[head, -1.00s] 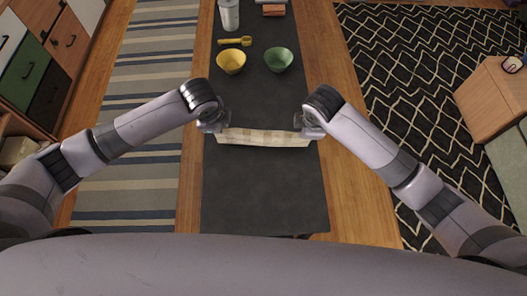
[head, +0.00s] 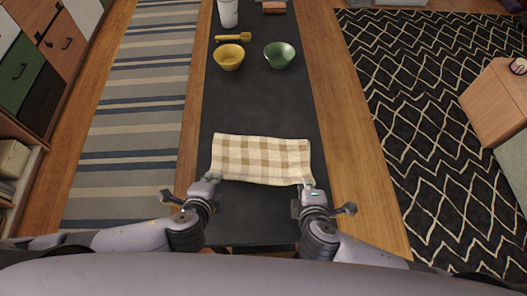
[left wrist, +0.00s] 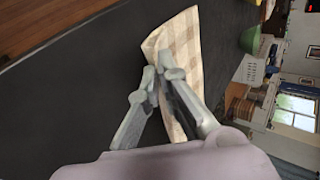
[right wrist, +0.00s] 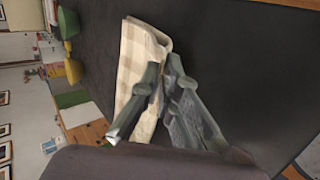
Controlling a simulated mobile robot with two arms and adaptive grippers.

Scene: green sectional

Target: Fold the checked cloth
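The checked cloth (head: 262,158), beige and cream, is spread across the dark table runner, its near side toward me. My left gripper (head: 211,180) is at its near left corner and my right gripper (head: 308,186) at its near right corner. In the left wrist view, the left gripper's fingertips (left wrist: 156,76) are closed together on the cloth's edge (left wrist: 181,45). In the right wrist view, the right gripper's fingertips (right wrist: 163,70) are closed on the other corner of the cloth (right wrist: 133,62). The fingers hide the pinched parts.
A yellow bowl (head: 229,57) and a green bowl (head: 279,55) stand beyond the cloth. A yellow scoop-like utensil (head: 233,37) and a white cylinder (head: 228,13) are farther back. The dark runner (head: 262,107) is bare between cloth and bowls.

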